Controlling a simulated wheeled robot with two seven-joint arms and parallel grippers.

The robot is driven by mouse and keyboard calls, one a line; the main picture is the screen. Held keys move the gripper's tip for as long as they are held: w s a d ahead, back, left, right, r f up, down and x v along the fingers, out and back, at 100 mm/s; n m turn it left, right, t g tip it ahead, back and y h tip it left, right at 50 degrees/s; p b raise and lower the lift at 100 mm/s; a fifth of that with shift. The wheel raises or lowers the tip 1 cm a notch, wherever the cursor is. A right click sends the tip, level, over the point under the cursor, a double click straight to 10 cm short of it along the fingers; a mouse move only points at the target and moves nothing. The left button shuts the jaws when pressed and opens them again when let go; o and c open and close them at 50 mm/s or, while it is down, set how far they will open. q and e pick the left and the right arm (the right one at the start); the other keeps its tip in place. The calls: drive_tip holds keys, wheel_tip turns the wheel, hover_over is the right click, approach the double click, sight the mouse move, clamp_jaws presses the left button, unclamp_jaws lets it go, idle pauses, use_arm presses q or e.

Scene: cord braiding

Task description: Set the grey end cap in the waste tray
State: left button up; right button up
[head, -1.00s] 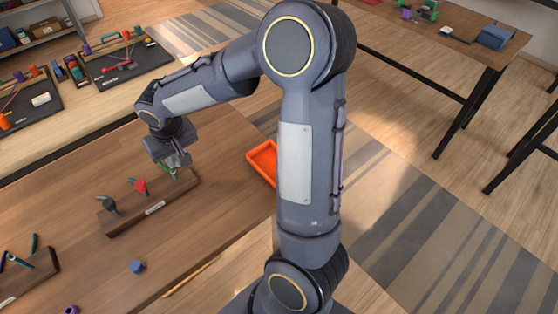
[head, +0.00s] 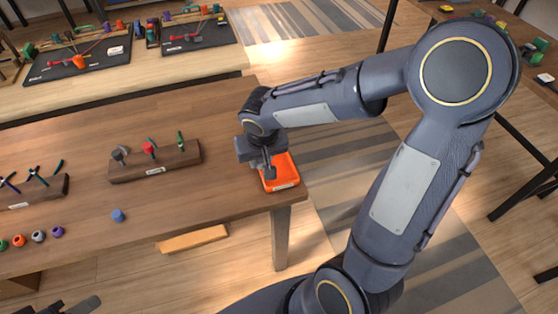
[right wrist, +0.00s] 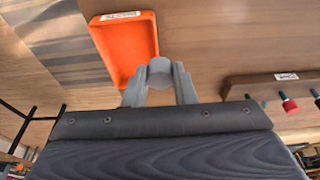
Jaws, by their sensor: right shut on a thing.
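The grey end cap (right wrist: 160,72) shows as a round grey piece between the fingertips of my right gripper (right wrist: 159,84) in the right wrist view. The gripper is shut on it. In the head view my right gripper (head: 268,172) is over the left part of the orange waste tray (head: 284,182), which stands at the table's right corner. The fingers hide the cap there. The tray's floor (right wrist: 122,45) looks empty where I see it in the right wrist view. A dark shape at the head view's bottom left may be my left gripper (head: 72,306); its jaws are unclear.
A wooden rack (head: 155,166) with grey, red and green pieces stands left of the tray. Another rack (head: 35,193) stands further left. A blue piece (head: 118,215) and several small coloured caps lie in front. The table between rack and tray is clear.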

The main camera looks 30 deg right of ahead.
drive_tip(key=w+d+f, duration=0.1)
drive_tip(key=d+f, duration=0.1)
drive_tip(key=w+d+f, duration=0.1)
drive_tip(key=d+f, duration=0.1)
drive_tip(key=w+d+f, duration=0.1)
drive_tip(key=d+f, duration=0.1)
drive_tip(key=shift+w+f+p, duration=0.15)
drive_tip(key=shift+w+p, duration=0.05)
drive_tip(key=shift+p, duration=0.2)
drive_tip(key=x, duration=0.3)
drive_tip(key=shift+s+d+f, duration=0.2)
drive_tip(key=shift+f, duration=0.25)
